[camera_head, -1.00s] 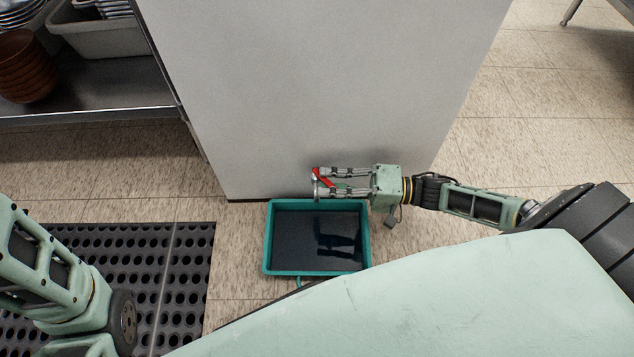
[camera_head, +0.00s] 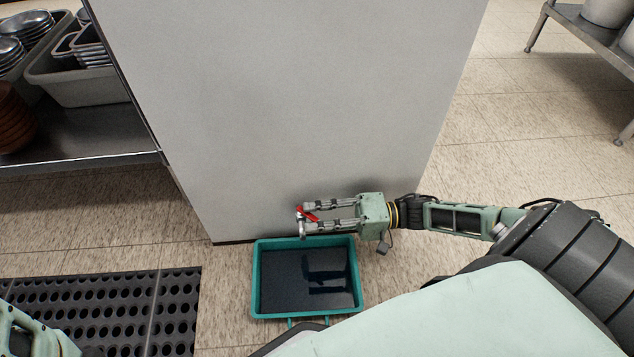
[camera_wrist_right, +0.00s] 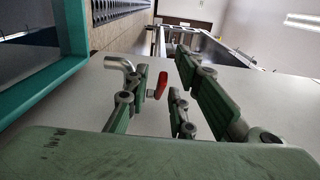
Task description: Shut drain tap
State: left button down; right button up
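The drain tap (camera_head: 301,226) is a small metal tap low on the pale cabinet's face, with a red lever (camera_head: 308,213) that lies slanted in the head view. My right gripper (camera_head: 308,217) reaches in from the right, with its fingers apart and the lever between them. The right wrist view shows the bent metal spout (camera_wrist_right: 120,63) and the red lever (camera_wrist_right: 161,85) in the gap between the spread green fingers. Part of the tap body is hidden behind a finger. Only a piece of my left arm shows at the bottom left; its gripper is out of view.
A teal tray (camera_head: 257,282) holding dark liquid stands on the floor below the tap. A black perforated mat (camera_head: 80,310) lies to its left. A steel shelf (camera_head: 90,135) with bowls and tubs is at the upper left.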

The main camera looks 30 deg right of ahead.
jog(key=shift+d, duration=0.1)
jog(key=v, duration=1.1)
jog(key=shift+s+d, duration=0.15)
jog(key=shift+d, duration=0.2)
jog(key=shift+c, duration=0.5)
